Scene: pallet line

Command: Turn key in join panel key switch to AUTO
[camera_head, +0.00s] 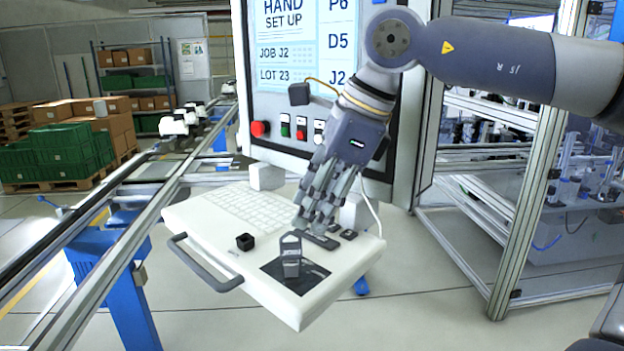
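A grey key (291,256) with a looped top stands upright in a dark square switch plate (268,269) at the front right corner of the white keyboard panel (225,256). Lettering on the key and plate is too small to read, so I cannot tell the switch position. My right gripper (313,222) points down over the panel, just behind and above the key. A small gap seems to separate its fingertips from the key. The fingers overlap in view, so their opening is unclear. My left gripper is not in view.
A black knob (245,242) sits left of the key, and a grey handle (205,268) runs along the panel's front left edge. Behind stands a screen cabinet with a red button (260,129). A conveyor rail (120,215) runs at left.

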